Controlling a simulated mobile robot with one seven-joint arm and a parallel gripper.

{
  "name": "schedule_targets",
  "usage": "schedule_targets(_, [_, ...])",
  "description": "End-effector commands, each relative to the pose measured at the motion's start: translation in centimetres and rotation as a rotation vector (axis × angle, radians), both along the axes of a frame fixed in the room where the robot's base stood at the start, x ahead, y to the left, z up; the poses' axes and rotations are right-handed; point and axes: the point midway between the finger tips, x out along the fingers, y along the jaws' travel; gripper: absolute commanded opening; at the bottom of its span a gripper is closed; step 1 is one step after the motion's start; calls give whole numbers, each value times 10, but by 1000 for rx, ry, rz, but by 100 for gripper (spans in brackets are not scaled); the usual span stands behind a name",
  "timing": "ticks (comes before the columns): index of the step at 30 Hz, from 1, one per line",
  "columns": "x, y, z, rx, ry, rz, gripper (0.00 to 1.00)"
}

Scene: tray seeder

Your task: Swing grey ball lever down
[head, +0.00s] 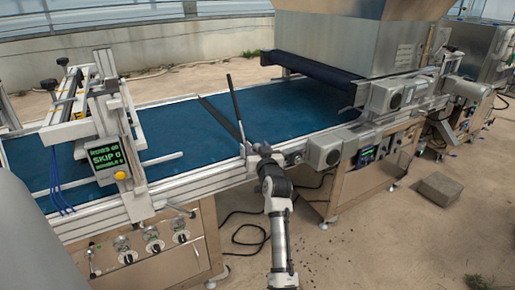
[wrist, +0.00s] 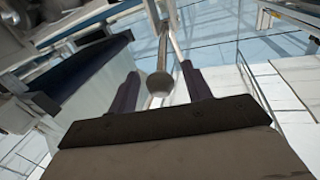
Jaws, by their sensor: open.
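The grey ball (wrist: 159,84) of the lever shows in the wrist view, at the end of a thin rod (wrist: 162,50) that runs up the picture. My gripper (wrist: 160,70) is open, with one dark finger on each side of the ball. I see no clear contact between the fingers and the ball. In the head view my gripper (head: 257,150) is at the near rail of the blue belt, at the far end of my arm. The ball cannot be made out there.
The blue belt (head: 185,122) runs across the machine. Thin dark bars (head: 236,105) rise over it just left of my gripper. A grey control box (head: 323,151) is close on the right. A display post (head: 106,158) stands at the left. Cables lie on the floor below.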

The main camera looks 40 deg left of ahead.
Motion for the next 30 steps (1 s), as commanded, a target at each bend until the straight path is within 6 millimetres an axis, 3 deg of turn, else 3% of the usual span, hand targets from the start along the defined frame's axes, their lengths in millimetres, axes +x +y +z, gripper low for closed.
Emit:
schedule_targets(5, [0,0,0,0,0,0,49])
schedule_targets(17, [0,0,0,0,0,0,0])
schedule_targets(30, [5,11,9,-45,17,1,0])
